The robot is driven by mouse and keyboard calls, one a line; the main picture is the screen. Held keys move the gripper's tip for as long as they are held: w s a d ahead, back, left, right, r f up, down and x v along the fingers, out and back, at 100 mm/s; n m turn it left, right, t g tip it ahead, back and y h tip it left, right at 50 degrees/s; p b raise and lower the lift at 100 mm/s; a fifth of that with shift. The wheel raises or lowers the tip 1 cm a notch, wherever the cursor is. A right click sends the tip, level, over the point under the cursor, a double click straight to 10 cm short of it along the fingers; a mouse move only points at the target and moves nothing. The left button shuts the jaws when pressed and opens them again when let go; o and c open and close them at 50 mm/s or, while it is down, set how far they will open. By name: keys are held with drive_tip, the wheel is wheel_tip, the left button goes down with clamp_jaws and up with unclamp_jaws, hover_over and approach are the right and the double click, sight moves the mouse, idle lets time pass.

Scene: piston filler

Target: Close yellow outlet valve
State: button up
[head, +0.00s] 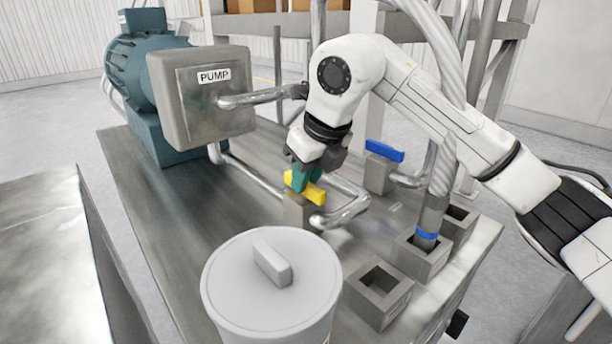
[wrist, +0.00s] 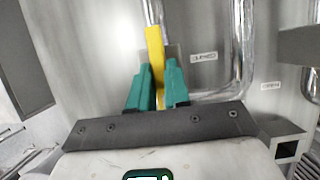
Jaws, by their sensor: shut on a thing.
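The yellow outlet valve handle (head: 308,189) sits on a metal valve block (head: 298,212) on the steel table, beside a bent pipe. My gripper (head: 305,180) comes down on it from above, with its green fingers shut on the handle. In the wrist view the yellow handle (wrist: 155,55) stands between the two green fingers (wrist: 156,85) and sticks out past their tips. The part of the handle between the fingers is partly hidden.
A blue valve handle (head: 384,151) is behind and to the right. A hose with a blue band (head: 427,235) stands in a square socket, with empty sockets (head: 380,284) beside it. A lidded grey container (head: 268,290) stands in front. The pump box (head: 205,95) is at left.

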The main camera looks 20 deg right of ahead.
clamp_jaws()
drive_tip(key=shift+n, duration=0.3)
drive_tip(key=n+y, duration=0.1)
drive_tip(key=n, duration=0.1)
drive_tip(key=shift+d+n+g, duration=0.15)
drive_tip(key=shift+n+g, duration=0.15)
drive_tip(key=shift+n, duration=0.1)
drive_tip(key=n, duration=0.2)
drive_tip(key=n+g+y, duration=0.1)
drive_tip(key=n, duration=0.2)
drive_tip(key=shift+w+r+y, duration=0.15)
drive_tip(key=shift+w+y, duration=0.05)
drive_tip(key=shift+y, duration=0.1)
drive_tip(key=n+g+p, duration=0.1)
drive_tip(key=n, duration=0.2)
drive_tip(key=n+g+p, duration=0.1)
drive_tip(key=n, duration=0.1)
drive_tip(key=shift+w+n+g+y+p, duration=0.15)
drive_tip(key=shift+n+g+y+p, duration=0.15)
drive_tip(key=shift+n, duration=0.1)
drive_tip(key=shift+w+n+g+p, duration=0.1)
drive_tip(key=shift+n+g+p, duration=0.65)
drive_tip(key=shift+n, duration=1.05)
